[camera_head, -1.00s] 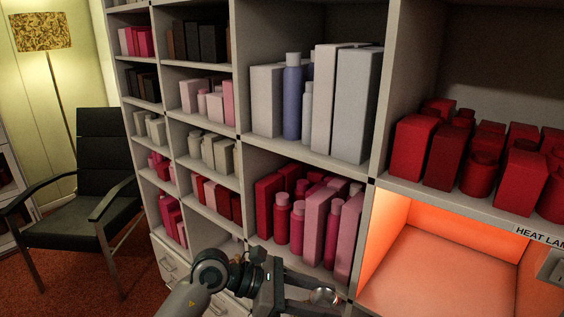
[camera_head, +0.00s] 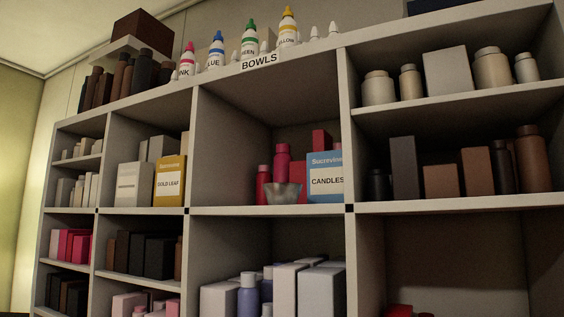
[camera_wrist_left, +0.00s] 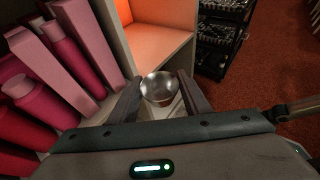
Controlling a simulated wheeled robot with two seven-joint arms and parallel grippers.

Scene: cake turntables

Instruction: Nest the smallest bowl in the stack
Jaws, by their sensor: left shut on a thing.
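A small shiny metal bowl (camera_wrist_left: 158,86) is between the two fingers of my left gripper (camera_wrist_left: 159,92) in the left wrist view. The gripper is shut on it. In the head view, a grey metal bowl or bowl stack (camera_head: 284,193) stands on a middle shelf, beside the blue box marked CANDLES; how many bowls it holds cannot be told. Neither gripper is in the head view.
The blue CANDLES box (camera_head: 326,177) stands just right of the stack, with red bottles (camera_head: 282,163) behind. Compartment walls bound the space on both sides. In the wrist view, pink boxes (camera_wrist_left: 75,42) are close on the left and an orange-lit compartment (camera_wrist_left: 155,40) is ahead.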

